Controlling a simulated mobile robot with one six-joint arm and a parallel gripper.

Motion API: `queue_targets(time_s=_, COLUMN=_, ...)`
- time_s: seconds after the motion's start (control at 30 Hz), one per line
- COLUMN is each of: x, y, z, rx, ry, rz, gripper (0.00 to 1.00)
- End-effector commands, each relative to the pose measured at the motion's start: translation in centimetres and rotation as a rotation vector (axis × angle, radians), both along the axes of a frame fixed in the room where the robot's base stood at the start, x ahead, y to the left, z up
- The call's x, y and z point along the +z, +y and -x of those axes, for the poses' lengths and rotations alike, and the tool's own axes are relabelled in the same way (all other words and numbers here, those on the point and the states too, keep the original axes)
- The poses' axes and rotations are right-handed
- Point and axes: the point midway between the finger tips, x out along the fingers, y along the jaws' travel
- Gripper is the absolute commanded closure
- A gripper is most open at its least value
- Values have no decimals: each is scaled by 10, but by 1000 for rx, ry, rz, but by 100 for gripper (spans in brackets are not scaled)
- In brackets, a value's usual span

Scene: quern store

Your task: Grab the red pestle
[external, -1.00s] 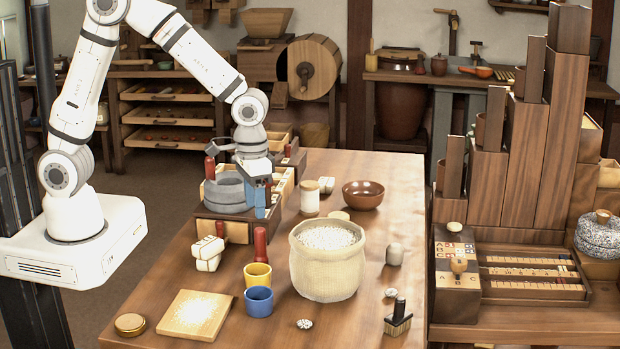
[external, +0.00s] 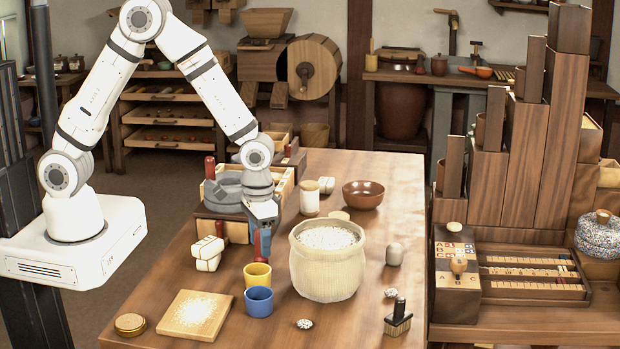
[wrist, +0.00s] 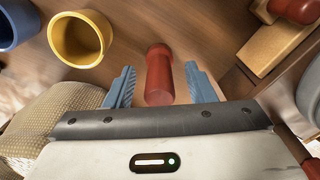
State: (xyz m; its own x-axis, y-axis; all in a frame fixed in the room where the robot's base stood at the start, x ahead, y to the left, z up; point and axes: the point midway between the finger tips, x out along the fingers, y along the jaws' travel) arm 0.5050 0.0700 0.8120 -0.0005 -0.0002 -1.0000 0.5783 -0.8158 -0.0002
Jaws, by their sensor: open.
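The red pestle (wrist: 158,78) stands on the table between the two blue fingers of my gripper (wrist: 160,88) in the wrist view. Gaps show on both sides of it, so the fingers are open and around it without gripping it. In the external view the red pestle (external: 256,244) is mostly hidden by my gripper (external: 261,240), which points down over it. It stands behind the yellow cup (external: 257,274) and left of the large cream pot (external: 327,270).
The blue cup (external: 259,302) is in front of the yellow cup. A cream block-like object (external: 208,254) stands to the left. The stone quern (external: 226,192) is behind. The cream pot is close on the right. The table is clearer at the far right (external: 400,190).

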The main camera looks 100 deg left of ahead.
Motion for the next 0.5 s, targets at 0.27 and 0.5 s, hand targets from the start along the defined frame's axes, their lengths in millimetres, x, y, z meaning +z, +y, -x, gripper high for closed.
queue_targets(time_s=0.27, x=0, y=0, z=0, rx=0, ry=0, rz=0, gripper=69)
queue_targets(time_s=0.5, x=0, y=0, z=0, rx=0, ry=0, rz=0, gripper=89)
